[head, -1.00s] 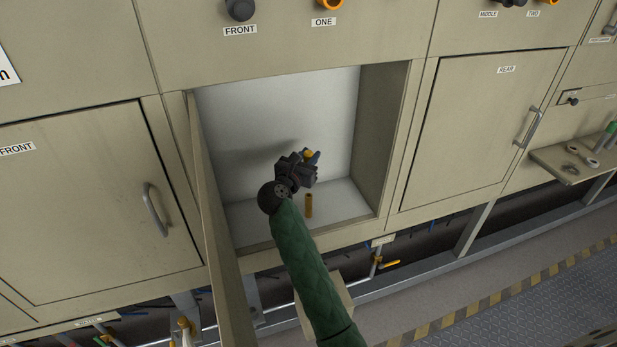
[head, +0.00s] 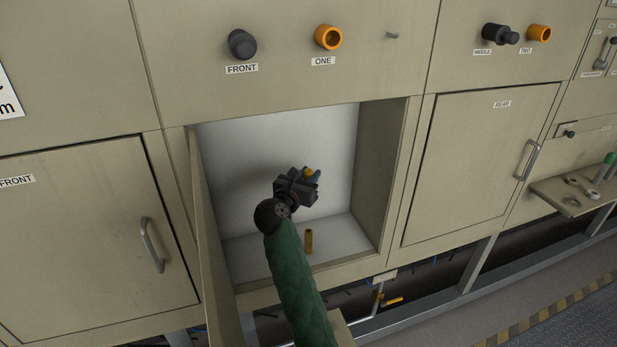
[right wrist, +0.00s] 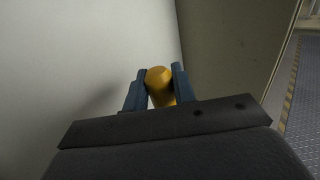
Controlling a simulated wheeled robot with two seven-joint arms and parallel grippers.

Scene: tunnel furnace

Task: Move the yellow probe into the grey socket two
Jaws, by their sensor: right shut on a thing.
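My right gripper (head: 311,176) is inside the open compartment, above its floor. Its blue fingers are shut on a yellow rounded piece, apparently the yellow probe (head: 308,174). The right wrist view shows the yellow probe (right wrist: 159,82) between the two fingers of the right gripper (right wrist: 161,88), its rounded end outward; the rest is hidden. On the panel at the upper right, an orange ring-shaped socket (head: 539,33) sits above the label TWO. It looks orange, not grey. My left gripper is not in view.
A brownish-yellow cylinder (head: 308,242) stands on the compartment floor. The open door (head: 208,240) stands at the compartment's left edge. Dark fittings show at FRONT (head: 242,44) and MIDDLE (head: 497,34), and an orange socket (head: 328,37) at ONE. A small shelf (head: 568,197) juts out at right.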

